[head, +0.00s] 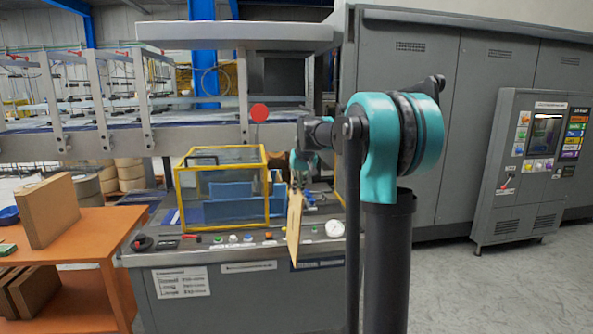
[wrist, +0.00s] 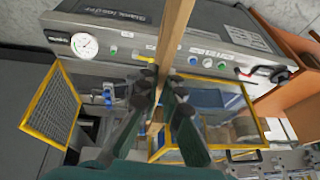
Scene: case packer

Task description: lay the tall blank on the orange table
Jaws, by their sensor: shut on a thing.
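The tall blank (head: 294,230) is a thin tan board, held upright and seen nearly edge-on in front of the machine's control panel. My gripper (head: 298,184) is shut on its upper part. In the wrist view the blank (wrist: 175,38) runs from between the fingertips (wrist: 158,85) to the top edge of the picture. The orange table (head: 78,243) stands at the far left of the head view, well apart from the blank. An orange surface, likely this table, shows at the right of the wrist view (wrist: 286,97).
A brown carton (head: 50,210) stands on the table, with a blue bowl (head: 9,215) and a green item (head: 7,248) at its left. The table's right part is bare. A yellow-framed guard (head: 222,168) and a panel with buttons (head: 248,239) lie between blank and table.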

